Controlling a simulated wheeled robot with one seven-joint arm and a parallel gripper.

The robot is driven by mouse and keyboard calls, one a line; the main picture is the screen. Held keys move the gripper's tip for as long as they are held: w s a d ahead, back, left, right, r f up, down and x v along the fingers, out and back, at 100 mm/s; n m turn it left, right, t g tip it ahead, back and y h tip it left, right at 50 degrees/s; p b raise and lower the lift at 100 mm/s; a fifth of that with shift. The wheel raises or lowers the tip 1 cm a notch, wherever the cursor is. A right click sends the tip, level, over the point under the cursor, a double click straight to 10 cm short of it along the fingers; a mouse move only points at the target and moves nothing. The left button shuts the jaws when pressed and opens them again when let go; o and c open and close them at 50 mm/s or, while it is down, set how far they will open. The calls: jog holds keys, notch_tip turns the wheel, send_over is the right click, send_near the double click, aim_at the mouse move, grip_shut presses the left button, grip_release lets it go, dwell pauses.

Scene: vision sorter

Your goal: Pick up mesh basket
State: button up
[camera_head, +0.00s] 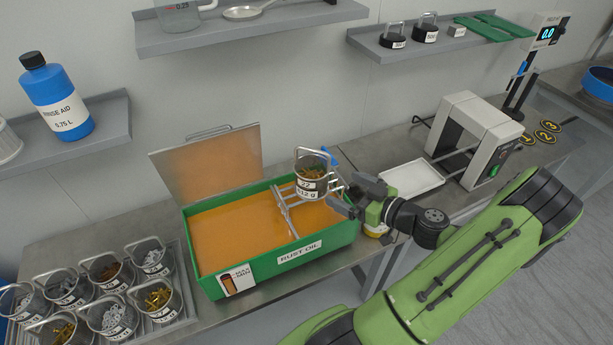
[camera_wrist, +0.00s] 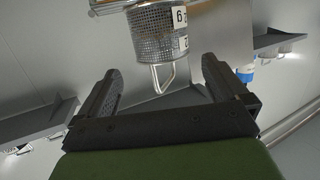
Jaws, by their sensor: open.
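A mesh basket (camera_head: 311,176) with a wire handle and a white label hangs or rests at the right part of the green rust oil tank, by a metal rack (camera_head: 290,200). Brown-orange small parts show in it. In the wrist view the same basket (camera_wrist: 158,35) appears upside down, its handle loop pointing between the fingers. My gripper (camera_head: 345,193) is open and empty, just right of the basket. In the wrist view my gripper (camera_wrist: 160,85) has its fingers apart on either side of the handle, which looks a little beyond the tips.
The green tank (camera_head: 300,256) holds orange liquid, with its lid (camera_head: 210,165) raised behind. Several filled mesh baskets (camera_head: 110,315) stand in a tray at the left. A white tray (camera_head: 412,178) and a grey-white frame device (camera_head: 475,135) stand right. Shelves (camera_head: 250,30) overhang the bench.

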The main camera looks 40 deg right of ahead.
aim_at(325, 179)
jog(key=x, duration=0.6)
jog(key=shift+d+p, duration=0.1)
jog(key=shift+p, duration=0.3)
jog(key=p+x, duration=0.1)
jog(key=x, duration=0.5)
jog(key=shift+w+f+p, duration=0.1)
jog(key=shift+w+p, duration=0.1)
jog(key=shift+p, duration=0.1)
jog(key=shift+s, duration=0.15)
jog(key=shift+c, duration=0.5)
jog(key=c, duration=1)
notch_tip(325, 179, up, 10)
jog(key=shift+r, duration=0.1)
jog(key=shift+c, duration=0.2)
